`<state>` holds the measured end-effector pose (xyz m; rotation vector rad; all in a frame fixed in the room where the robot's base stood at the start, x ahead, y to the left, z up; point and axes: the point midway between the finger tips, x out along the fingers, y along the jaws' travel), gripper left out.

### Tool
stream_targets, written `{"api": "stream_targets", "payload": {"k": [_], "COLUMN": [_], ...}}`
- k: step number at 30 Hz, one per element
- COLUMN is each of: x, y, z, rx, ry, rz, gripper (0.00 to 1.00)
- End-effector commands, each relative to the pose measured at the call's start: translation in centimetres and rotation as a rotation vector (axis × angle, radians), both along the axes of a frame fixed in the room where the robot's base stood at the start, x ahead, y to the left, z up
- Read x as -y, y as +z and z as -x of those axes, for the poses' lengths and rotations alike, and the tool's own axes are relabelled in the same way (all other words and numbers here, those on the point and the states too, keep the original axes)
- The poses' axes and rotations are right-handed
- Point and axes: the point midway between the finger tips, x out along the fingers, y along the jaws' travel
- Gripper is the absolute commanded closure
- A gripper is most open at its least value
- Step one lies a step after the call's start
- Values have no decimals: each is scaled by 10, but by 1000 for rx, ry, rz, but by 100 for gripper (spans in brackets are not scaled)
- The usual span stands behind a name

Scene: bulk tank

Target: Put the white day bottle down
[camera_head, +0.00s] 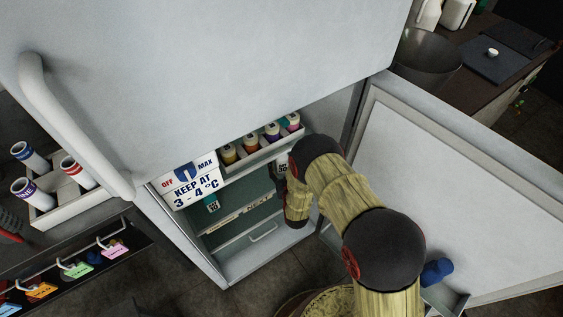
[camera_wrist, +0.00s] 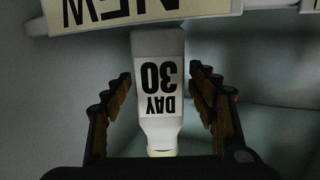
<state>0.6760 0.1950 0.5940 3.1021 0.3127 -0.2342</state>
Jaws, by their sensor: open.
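The white day bottle (camera_wrist: 158,125), marked "DAY 30", stands between the fingers of my gripper (camera_wrist: 160,74) in the wrist view, with its lettering upside down in the picture. The bottle's far end is close to a shelf-edge strip reading "NEW" (camera_wrist: 140,12). My arm hides most of the gripper there.
The open fridge (camera_head: 262,232) has a "KEEP AT 3-4 °C" sign (camera_head: 196,190) and a tray (camera_head: 262,146) of several small bottles. The fridge door (camera_head: 450,190) stands open at right. A white rack (camera_head: 62,208) with tubes is at left.

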Motion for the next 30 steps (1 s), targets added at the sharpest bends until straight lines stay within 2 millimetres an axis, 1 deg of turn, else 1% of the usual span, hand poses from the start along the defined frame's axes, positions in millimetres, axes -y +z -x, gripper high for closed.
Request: {"api": "stream_targets", "payload": {"k": [5, 8, 11, 18, 21, 24, 30], "x": [0, 1, 5, 14, 18, 21, 24], "y": [3, 5, 8, 16, 19, 20, 21], "z": [0, 8, 24, 72, 90, 103, 116], "rx": [1, -1, -3, -2, -2, -1, 0], "ry": [0, 1, 1, 1, 2, 0, 0], "rz": [0, 0, 0, 1, 1, 0, 0], "gripper": [41, 41, 41, 41, 41, 41, 41]}}
